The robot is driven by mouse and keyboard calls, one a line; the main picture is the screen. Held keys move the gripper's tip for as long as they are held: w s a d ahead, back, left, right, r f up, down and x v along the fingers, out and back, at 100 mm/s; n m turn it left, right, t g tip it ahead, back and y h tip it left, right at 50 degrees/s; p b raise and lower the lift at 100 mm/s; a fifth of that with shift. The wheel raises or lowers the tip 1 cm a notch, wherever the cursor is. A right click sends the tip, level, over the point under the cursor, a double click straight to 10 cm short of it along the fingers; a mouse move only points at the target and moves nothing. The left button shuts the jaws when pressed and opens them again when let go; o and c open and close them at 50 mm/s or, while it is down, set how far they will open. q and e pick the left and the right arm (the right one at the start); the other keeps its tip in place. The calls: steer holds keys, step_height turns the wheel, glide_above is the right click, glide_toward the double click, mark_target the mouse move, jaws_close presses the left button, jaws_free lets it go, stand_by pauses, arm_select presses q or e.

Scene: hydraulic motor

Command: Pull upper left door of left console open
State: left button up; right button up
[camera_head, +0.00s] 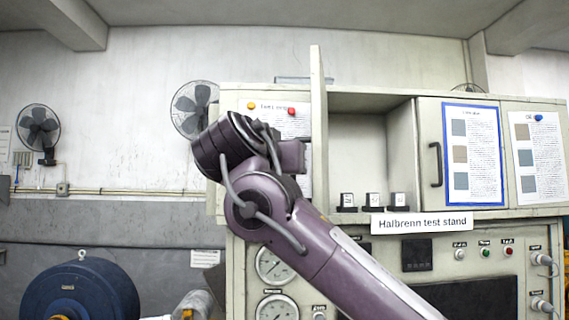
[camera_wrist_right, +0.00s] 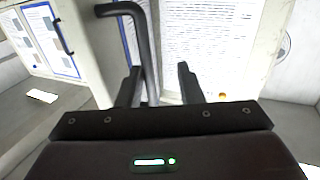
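The upper left door (camera_head: 318,140) of the console stands swung open toward me in the head view, seen almost edge-on, with the bare compartment (camera_head: 370,135) exposed to its right. My right arm reaches up from the lower right, its wrist left of the door; the fingers are hidden there. In the right wrist view the black bar handle (camera_wrist_right: 146,45) rises ahead of my right gripper (camera_wrist_right: 158,85). The fingers are apart, and the handle's lower part runs between them, nearer the left finger. Firm contact on both sides does not show. My left gripper is out of view.
A closed right door (camera_head: 470,150) with a black handle and a panel with papers (camera_head: 538,150) are right of the compartment. Small square blocks (camera_head: 372,200) stand on the ledge. Gauges (camera_head: 275,265) sit below. A blue motor (camera_head: 80,290) is at lower left.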

steer(key=b+v, duration=0.4)
steer(key=v, duration=0.3)
steer(key=shift+s, duration=0.35)
steer(key=shift+a, duration=0.1)
steer(key=shift+f, duration=0.1)
